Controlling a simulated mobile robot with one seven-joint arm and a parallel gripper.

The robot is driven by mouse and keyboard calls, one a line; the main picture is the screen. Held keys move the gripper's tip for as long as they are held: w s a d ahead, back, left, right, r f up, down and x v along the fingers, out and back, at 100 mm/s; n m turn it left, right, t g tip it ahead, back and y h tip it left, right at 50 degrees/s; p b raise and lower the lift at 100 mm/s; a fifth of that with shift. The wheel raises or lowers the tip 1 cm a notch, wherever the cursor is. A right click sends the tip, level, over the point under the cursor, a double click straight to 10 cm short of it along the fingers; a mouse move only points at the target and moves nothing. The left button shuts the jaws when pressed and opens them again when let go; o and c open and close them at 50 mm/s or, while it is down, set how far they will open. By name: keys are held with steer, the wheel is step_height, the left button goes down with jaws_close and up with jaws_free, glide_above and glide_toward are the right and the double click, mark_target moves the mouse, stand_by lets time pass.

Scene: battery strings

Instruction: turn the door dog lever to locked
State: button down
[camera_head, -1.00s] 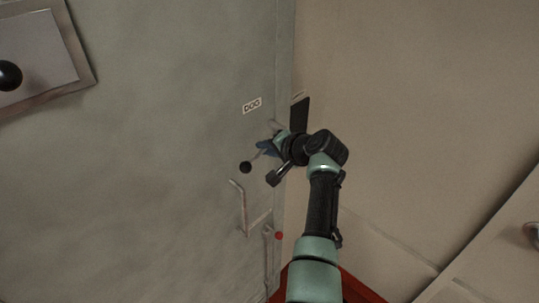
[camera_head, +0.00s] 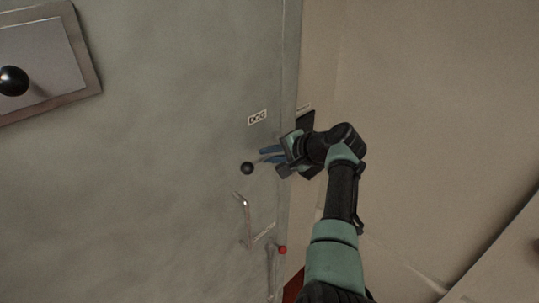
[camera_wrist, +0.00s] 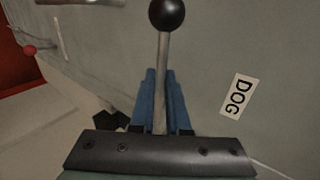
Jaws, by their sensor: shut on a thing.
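The door dog lever is a thin metal rod with a black ball knob (camera_head: 247,168), on the grey door (camera_head: 190,220) below a "DOG" label (camera_head: 257,117). In the wrist view the lever's rod (camera_wrist: 162,70) runs up from between my blue fingers to its ball (camera_wrist: 167,14). My gripper (camera_head: 268,156) is shut on the lever's rod, with the ball beyond the fingertips. It also shows in the wrist view (camera_wrist: 160,95). The lever's pivot is hidden behind my gripper. In the head view the lever lies close to horizontal, with its ball to the left.
A bent metal door handle (camera_head: 246,218) sits below the lever. A red ball (camera_head: 283,250) tops another rod lower down. A framed panel with a black knob (camera_head: 14,81) is at upper left. A beige wall (camera_head: 430,120) stands at right.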

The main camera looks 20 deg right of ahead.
steer(key=c, duration=0.9)
jaws_free()
steer(key=shift+r, duration=0.1)
steer(key=b+v, duration=0.3)
steer(key=v, duration=1)
